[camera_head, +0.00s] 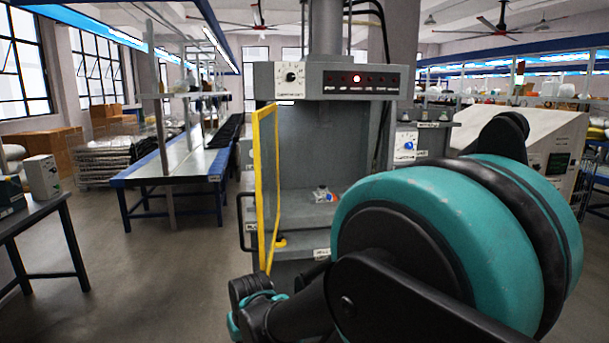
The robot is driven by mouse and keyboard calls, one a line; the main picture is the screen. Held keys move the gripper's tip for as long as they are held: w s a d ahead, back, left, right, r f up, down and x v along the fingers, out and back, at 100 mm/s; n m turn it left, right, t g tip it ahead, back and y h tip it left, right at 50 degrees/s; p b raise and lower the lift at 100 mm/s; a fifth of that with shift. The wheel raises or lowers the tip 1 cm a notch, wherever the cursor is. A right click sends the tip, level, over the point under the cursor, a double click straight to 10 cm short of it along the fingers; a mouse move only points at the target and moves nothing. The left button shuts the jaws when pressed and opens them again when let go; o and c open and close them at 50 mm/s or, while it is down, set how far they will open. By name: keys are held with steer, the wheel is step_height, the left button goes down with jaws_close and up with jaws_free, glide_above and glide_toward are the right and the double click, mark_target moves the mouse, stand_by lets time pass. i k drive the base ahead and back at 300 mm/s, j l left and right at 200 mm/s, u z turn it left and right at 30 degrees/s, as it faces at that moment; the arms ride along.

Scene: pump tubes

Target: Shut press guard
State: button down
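The press guard (265,188) is a clear panel in a yellow frame on the left side of the grey press (330,80). It stands swung open, nearly edge-on to me, and the front of the press is uncovered. A black bar handle (241,222) shows at the guard's left side. Inside the press, a small part with red and blue bits (323,194) lies on the bed. My arm fills the lower right, and its wrist end is low, below the guard. My gripper's fingers cannot be made out.
The press's top panel has a dial (290,76) and a lit red lamp (356,78). A blue-edged workbench (175,170) stands behind to the left. A dark table (30,222) is at the far left. The floor between them is clear. A beige console (540,150) stands at right.

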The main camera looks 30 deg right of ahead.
mark_target(265, 136)
steer(key=j+z, duration=0.55)
steer(key=z, duration=0.25)
steer(key=j+z, duration=0.4)
steer(key=i+j, duration=0.3)
steer(key=k+j, duration=0.2)
steer(key=k, duration=0.35)
steer(key=k+j+z, duration=0.1)
steer(key=k, duration=0.45)
steer(key=i+j, duration=0.1)
steer(key=i, duration=0.4)
